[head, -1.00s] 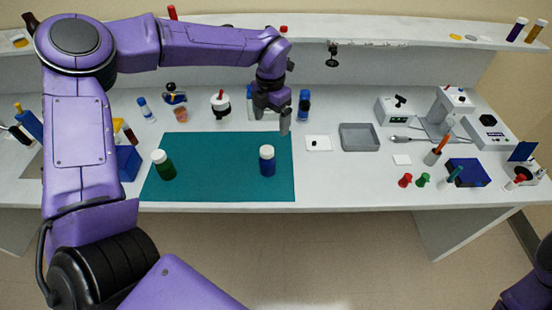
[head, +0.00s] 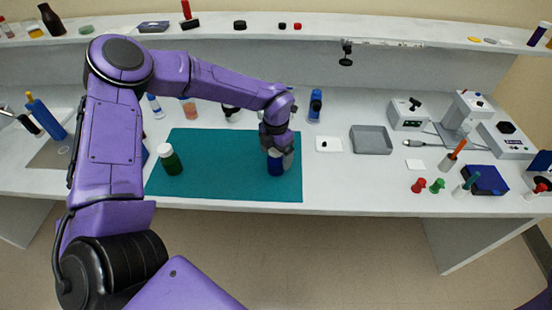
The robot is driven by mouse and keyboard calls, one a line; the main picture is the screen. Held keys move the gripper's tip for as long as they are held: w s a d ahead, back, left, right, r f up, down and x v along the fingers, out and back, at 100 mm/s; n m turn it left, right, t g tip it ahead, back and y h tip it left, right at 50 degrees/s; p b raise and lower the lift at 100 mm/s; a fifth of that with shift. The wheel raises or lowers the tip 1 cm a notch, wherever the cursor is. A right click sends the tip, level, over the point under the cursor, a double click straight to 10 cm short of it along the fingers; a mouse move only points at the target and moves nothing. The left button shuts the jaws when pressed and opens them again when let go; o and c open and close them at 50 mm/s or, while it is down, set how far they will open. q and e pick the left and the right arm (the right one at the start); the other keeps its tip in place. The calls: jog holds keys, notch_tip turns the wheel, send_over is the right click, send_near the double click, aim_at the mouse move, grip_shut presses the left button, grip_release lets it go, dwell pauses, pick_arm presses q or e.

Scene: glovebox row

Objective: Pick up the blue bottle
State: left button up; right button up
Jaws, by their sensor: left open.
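The blue bottle (head: 276,168) stands upright on the right part of the teal mat (head: 226,183). Its white cap is mostly hidden behind my left gripper (head: 279,155). The left gripper points down over the bottle's top, with its fingers at the cap. It is open, and I cannot tell whether the fingers touch the bottle. A green bottle (head: 170,160) with a white cap stands at the left of the mat. My right gripper is not in view.
A grey tray (head: 371,140) and a white card with a dark spot (head: 328,145) lie right of the mat. A blue-and-black bottle (head: 315,106) stands behind it. Red (head: 418,185) and green (head: 437,185) pieces stand by the front edge. A shelf runs along the back.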

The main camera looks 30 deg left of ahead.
pick_arm(q)
notch_tip(320, 180, down, 2)
jog(key=shift+a+f, duration=0.1)
jog(key=shift+f, duration=0.05)
jog(key=c, duration=1.2)
